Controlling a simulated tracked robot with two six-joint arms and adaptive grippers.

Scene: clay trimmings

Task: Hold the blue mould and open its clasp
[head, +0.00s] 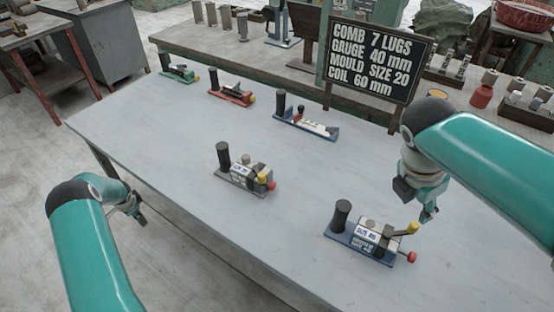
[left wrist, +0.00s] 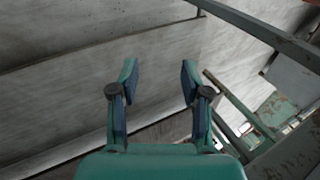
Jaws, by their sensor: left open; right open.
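The blue mould (head: 345,235) stands on a blue base at the table's front right in the head view. It has a black upright post, a grey block with a white label, a yellow-tipped lever (head: 412,228) and a red knob (head: 411,257). Whether its clasp is fastened is too small to tell. My right gripper (head: 416,204) is open and empty, above and just behind the lever end. My left gripper (head: 139,216) is off the table's left front edge, far from the mould. It shows open and empty in the left wrist view (left wrist: 159,72).
A similar grey mould (head: 232,186) stands mid-table. Green (head: 180,75), red (head: 230,97) and blue-based (head: 308,128) tools line the back. A black sign (head: 376,60) stands behind the table. The grey table (head: 160,130) is clear at left.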

